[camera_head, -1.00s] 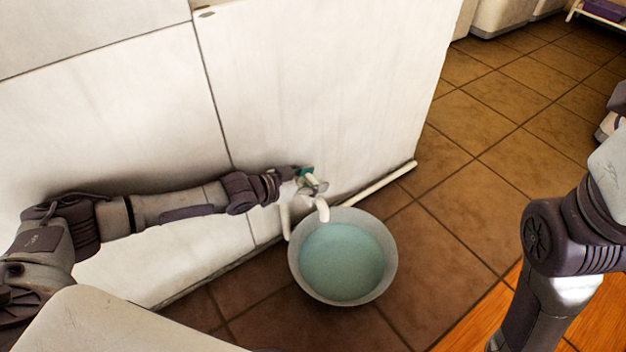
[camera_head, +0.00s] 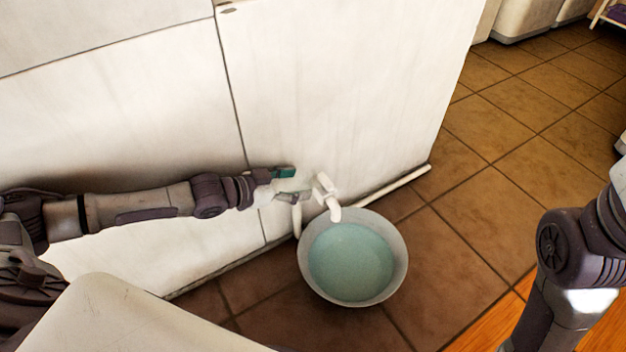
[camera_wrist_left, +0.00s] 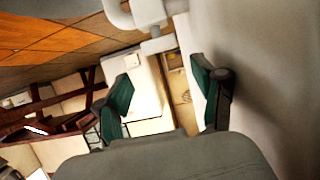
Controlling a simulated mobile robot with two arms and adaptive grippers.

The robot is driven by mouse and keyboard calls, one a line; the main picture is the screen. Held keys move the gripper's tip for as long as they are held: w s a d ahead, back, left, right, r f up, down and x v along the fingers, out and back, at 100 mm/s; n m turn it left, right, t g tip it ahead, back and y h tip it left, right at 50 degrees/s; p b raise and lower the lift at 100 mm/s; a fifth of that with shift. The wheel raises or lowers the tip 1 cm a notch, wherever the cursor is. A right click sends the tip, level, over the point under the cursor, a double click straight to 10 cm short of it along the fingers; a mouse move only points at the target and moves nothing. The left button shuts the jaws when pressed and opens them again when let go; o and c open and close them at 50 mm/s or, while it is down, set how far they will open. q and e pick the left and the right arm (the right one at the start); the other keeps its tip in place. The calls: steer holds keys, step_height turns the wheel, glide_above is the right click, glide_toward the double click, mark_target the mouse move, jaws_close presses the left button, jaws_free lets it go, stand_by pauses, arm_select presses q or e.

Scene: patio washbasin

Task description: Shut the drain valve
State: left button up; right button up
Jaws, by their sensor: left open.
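The drain valve (camera_head: 325,187) is a small white fitting low on the white wall, with a short spout curving down over the basin's rim. Its handle's exact angle is too small to tell. My left gripper (camera_head: 285,184), with teal finger pads, is just left of the valve, open and apart from it. In the left wrist view the open fingers (camera_wrist_left: 165,98) have nothing between them, and white pipe-like parts of the valve (camera_wrist_left: 148,12) show at the top edge. My right arm shows at the right of the head view, its gripper out of frame.
A round grey basin (camera_head: 398,262) holding blue-green water (camera_head: 350,262) stands on the brown tiles under the spout. A white pipe (camera_head: 396,186) runs along the wall's foot. The tiled floor (camera_head: 500,200) to the right is clear.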

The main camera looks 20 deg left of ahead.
arm_select(q)
steer(key=v, duration=0.2)
steer(key=shift+s+a+r, duration=0.15)
steer(key=shift+s+r, duration=0.05)
steer(key=shift+s, duration=0.05)
stand_by(0.3)
